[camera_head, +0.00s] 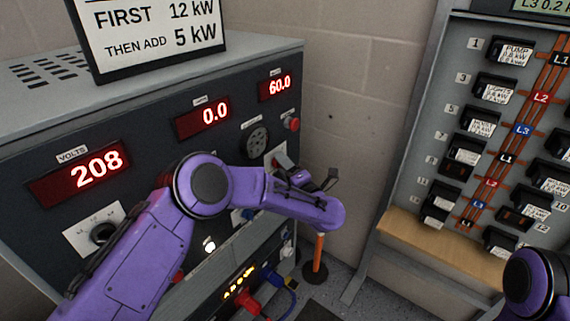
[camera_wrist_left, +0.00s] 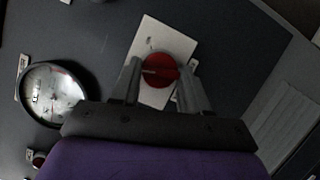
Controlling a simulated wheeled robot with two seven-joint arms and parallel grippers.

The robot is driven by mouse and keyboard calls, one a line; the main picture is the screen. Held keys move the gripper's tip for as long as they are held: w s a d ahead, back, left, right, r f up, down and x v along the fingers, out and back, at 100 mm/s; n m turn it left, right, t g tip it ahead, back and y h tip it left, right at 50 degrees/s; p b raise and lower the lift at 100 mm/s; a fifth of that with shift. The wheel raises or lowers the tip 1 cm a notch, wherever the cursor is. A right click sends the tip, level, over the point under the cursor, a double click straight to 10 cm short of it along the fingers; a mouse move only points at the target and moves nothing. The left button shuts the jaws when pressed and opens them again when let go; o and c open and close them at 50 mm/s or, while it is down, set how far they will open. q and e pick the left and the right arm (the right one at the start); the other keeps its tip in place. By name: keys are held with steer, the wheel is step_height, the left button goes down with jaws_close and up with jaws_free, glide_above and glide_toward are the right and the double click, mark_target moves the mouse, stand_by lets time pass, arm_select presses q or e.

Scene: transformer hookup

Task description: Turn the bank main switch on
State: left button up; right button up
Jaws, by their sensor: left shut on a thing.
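The bank main switch is a round red rotary knob (camera_wrist_left: 160,70) on a white plate (camera_wrist_left: 150,38) in the left wrist view. In the head view, part of a light plate (camera_head: 279,156) shows on the dark panel behind my left gripper; the arm hides the rest. My left gripper (camera_head: 288,178) is at the panel's right part. In the left wrist view, its two fingers (camera_wrist_left: 161,76) are on either side of the red knob, shut on it. The knob's setting is hard to read. My right gripper is not in view; only a purple part of my right arm shows.
The panel has red displays reading 208 (camera_head: 98,166), 0.0 (camera_head: 215,114) and 60.0 (camera_head: 275,86). A round dark gauge (camera_head: 257,142) and a red button (camera_head: 292,124) sit near the switch. A breaker board (camera_head: 490,130) stands at right. An orange post (camera_head: 318,255) stands between.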

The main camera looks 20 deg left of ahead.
arm_select(q)
steer(key=m+g+p, duration=0.1)
steer(key=m, duration=0.1)
steer(key=m+h+p, duration=0.1)
steer(key=m+p, duration=0.1)
steer(key=m, duration=0.1)
steer(key=m+g+h+p, duration=0.1)
steer(key=m, duration=0.2)
steer(key=shift+r+g+p, duration=0.3)
steer(key=shift+r+p, duration=0.05)
steer(key=shift+r, duration=0.05)
steer(key=shift+w+m+g+p, duration=0.1)
steer(key=shift+m+g+p, duration=0.55)
steer(key=shift+m, duration=0.45)
steer(key=o, duration=1)
steer(key=shift+o, duration=0.2)
